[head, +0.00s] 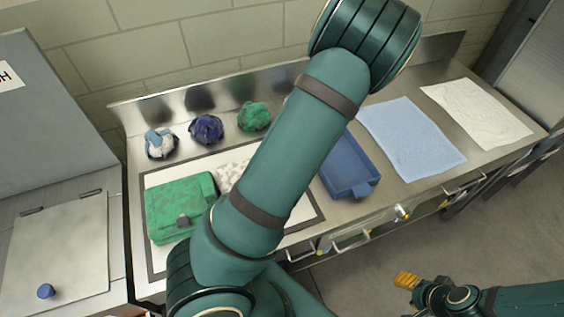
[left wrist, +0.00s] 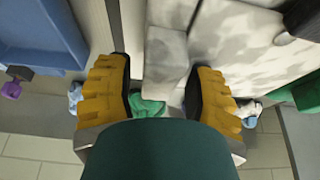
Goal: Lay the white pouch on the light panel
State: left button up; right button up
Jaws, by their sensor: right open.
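The white pouch (head: 228,174), with grey speckles, is partly hidden behind my left arm in the head view. It appears to lie over the dark-bordered light panel (head: 188,168). In the left wrist view its speckled surface (left wrist: 245,38) is close and large. My left gripper (left wrist: 158,85) has its yellow fingers apart, with a pale grey-white flap (left wrist: 165,65) between and beyond them. I cannot tell whether they touch it. The left gripper is hidden in the head view. My right gripper (head: 406,281) is open at the lower right, away from the counter.
A green bag (head: 180,205) sits on the panel's left. Bundled cloths, blue-white (head: 161,144), dark blue (head: 206,129) and green (head: 254,116), line the back. A blue tray (head: 346,170), blue cloth (head: 412,138) and white cloth (head: 478,113) lie right.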

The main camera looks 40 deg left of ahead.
pick_arm(q)
jog(key=shift+r, duration=0.2)
jog(key=p+v, duration=0.2)
jog(key=v, duration=0.9)
jog(key=shift+r, duration=0.4)
jog(key=shift+d, duration=0.15)
jog(key=s+d+f+m+h, duration=0.1)
jog(key=d+f+m, duration=0.1)
jog(key=d+f, duration=0.1)
jog(key=d+f+m+h, duration=0.1)
jog(key=d+f+m, duration=0.1)
jog(key=f, duration=0.3)
jog(key=s+d+f+m+h, duration=0.1)
jog(key=d+f+m, duration=0.1)
jog(key=d+f, duration=0.2)
jog(key=shift+s+f+g+h, duration=0.3)
jog(key=shift+f+g+h, duration=0.05)
jog(key=shift+g+h, duration=0.05)
jog(key=d, duration=0.1)
jog(key=d+f+m+h, duration=0.1)
jog(key=d, duration=0.1)
jog(key=s+d+f+m+h, duration=0.1)
jog(key=d, duration=0.1)
jog(key=shift+f, duration=0.25)
jog(key=d+m+t+h, duration=0.1)
jog(key=d+m+h, duration=0.1)
jog(key=d, duration=0.4)
jog(key=shift+w+d+m, duration=0.25)
jog(key=shift+d+m, duration=0.05)
jog(key=shift+d, duration=0.1)
